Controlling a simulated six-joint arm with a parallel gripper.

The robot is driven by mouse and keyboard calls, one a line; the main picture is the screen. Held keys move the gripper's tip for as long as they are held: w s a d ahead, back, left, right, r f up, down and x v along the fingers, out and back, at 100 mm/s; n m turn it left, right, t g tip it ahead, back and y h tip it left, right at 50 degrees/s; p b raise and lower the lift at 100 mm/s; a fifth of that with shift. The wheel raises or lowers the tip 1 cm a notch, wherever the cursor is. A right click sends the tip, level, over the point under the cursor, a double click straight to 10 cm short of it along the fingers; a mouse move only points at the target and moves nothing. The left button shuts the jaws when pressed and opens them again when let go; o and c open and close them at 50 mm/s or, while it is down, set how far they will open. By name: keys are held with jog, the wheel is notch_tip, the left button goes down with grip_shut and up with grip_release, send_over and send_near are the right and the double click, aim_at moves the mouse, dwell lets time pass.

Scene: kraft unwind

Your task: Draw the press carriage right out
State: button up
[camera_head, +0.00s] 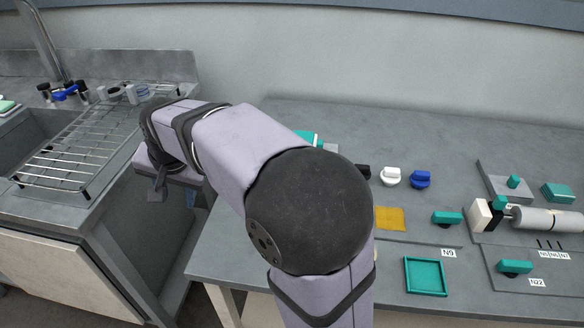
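No part is marked as the press carriage, and I cannot tell which one it is. A teal handle (447,218) labelled N9 sits on a grey plate right of my arm. Another teal handle (514,267), labelled N22, sits on a plate at the front right. A pale grey roller (545,219) lies at the right edge, with a white block (480,215) and a teal knob (499,202) at its left end. My gripper (157,190) hangs at the left, by the gap between sink unit and bench, far from these parts. It is small and dark, so its opening is unclear.
My arm hides the bench's left middle and part of a teal thing (318,139). A yellow square (390,218), a teal tray (425,277), white (390,176) and blue (420,179) knobs lie on the bench (235,250). A wire rack (70,165) stands at the sink.

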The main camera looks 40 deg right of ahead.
jog(key=s+d+r+m+g+h+p, duration=0.1)
jog(key=s+d+r+m+p, duration=0.1)
jog(key=d+r+m+p, duration=0.5)
jog(key=s+d+r+m+g+p, duration=0.1)
jog(key=s+d+r+p, duration=0.35)
jog(key=d+p, duration=0.75)
jog(key=s+d+r+m+h+p, duration=0.1)
jog(key=d+r+m+p, duration=0.3)
jog(key=d+r+p, duration=0.55)
jog(key=s+d+f+n+b, duration=0.1)
jog(key=s+f+n+b, duration=0.1)
jog(key=f, duration=0.4)
jog(key=s+d+f+n+g+y+b, duration=0.1)
jog(key=s+f+n+b, duration=0.2)
jog(key=s+f+n, duration=0.2)
jog(key=s+d+f+n+g+b, duration=0.1)
jog(key=s+f+n+b, duration=0.2)
jog(key=f, duration=0.3)
jog(key=shift+s+d+f+n, duration=0.15)
jog(key=shift+s+d+n, duration=0.05)
jog(key=shift+s, duration=0.2)
jog(key=shift+s+d+f+n, duration=0.15)
jog(key=shift+s+n, duration=0.05)
jog(key=shift+s, duration=0.2)
jog(key=shift+s+a+f+n+y+b, duration=0.15)
jog(key=shift+s+f+n+y+b, duration=0.15)
jog(key=shift+n, duration=0.1)
jog(key=shift+f+p, duration=0.7)
jog(key=shift+f, duration=2.95)
grip_shut()
